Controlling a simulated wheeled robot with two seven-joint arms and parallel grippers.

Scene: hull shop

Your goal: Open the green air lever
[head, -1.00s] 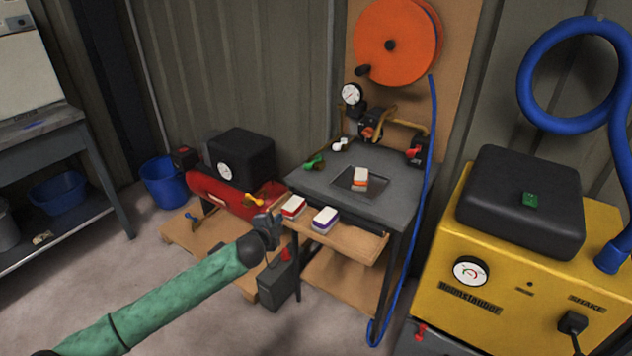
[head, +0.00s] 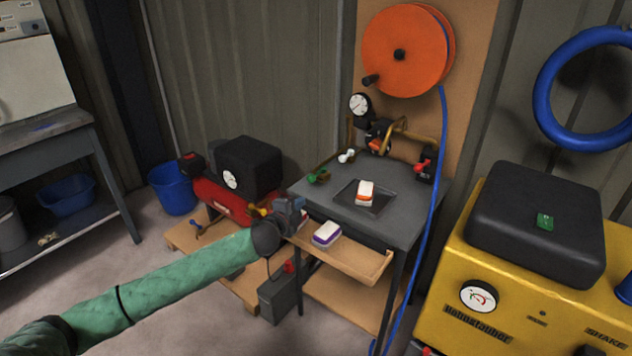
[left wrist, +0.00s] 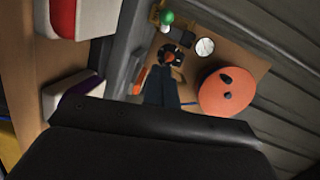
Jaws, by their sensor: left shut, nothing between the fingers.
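The green lever (head: 318,176) sits at the back left edge of the grey table top (head: 340,215). A green round knob (left wrist: 167,17) shows near the top of the left wrist view; I take it for the same lever. My left gripper (head: 293,204) is shut and empty. It is in front of the table's left edge, nearer to me than the lever, and looks apart from it. Its dark fingers (left wrist: 161,88) point toward the wall board in the left wrist view. My right gripper is in neither view.
A white lever (head: 346,156) and a red lever (head: 421,167) are at the table's back. A purple-and-white block (head: 327,234) lies on the front shelf (head: 362,262). An orange-and-white block (head: 366,190) lies on a dark tray. A blue hose (head: 437,180) hangs at the right.

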